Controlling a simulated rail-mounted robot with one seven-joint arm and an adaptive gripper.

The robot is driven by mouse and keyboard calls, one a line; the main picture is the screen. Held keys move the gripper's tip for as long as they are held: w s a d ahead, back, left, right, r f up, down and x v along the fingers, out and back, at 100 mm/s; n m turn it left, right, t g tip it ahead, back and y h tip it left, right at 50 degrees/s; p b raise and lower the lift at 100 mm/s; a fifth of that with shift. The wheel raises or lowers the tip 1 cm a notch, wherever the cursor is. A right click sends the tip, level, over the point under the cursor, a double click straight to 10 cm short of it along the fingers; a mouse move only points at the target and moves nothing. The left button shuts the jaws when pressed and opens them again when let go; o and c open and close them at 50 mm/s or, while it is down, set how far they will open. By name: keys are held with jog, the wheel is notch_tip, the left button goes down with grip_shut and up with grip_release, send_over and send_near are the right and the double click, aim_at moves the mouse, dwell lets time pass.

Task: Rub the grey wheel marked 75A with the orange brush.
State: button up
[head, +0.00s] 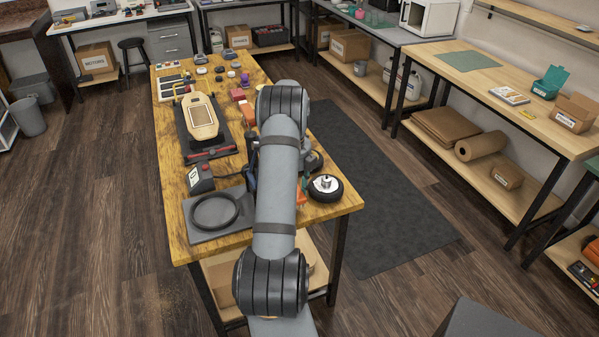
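A wheel with a black tyre and pale hub (325,187) lies at the right front corner of the wooden workbench. A second dark round thing (315,162), perhaps another wheel, is partly hidden behind my arm. I cannot read a 75A mark on either. A small orange thing (301,192) shows between my arm and the pale-hubbed wheel; it may be the orange brush, but most of it is hidden. My arm runs up the middle of the view over the bench. Its links hide my gripper, so I cannot see its fingers or what they hold.
On the workbench (177,215) stand a grey tray with a black ring (215,210), a dark box with a red button (200,180) and a wooden board on a black stand (201,117). Small parts crowd the far end. A dark mat (370,190) covers the floor at right.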

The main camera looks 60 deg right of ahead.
jog(key=shift+d+r, duration=0.2)
jog(key=shift+r, duration=0.9)
jog(key=shift+a+r+p, duration=0.25)
jog(key=shift+r+p, duration=0.5)
jog(key=shift+r, duration=0.05)
jog(key=shift+r+p, duration=1.35)
jog(key=shift+r, duration=0.8)
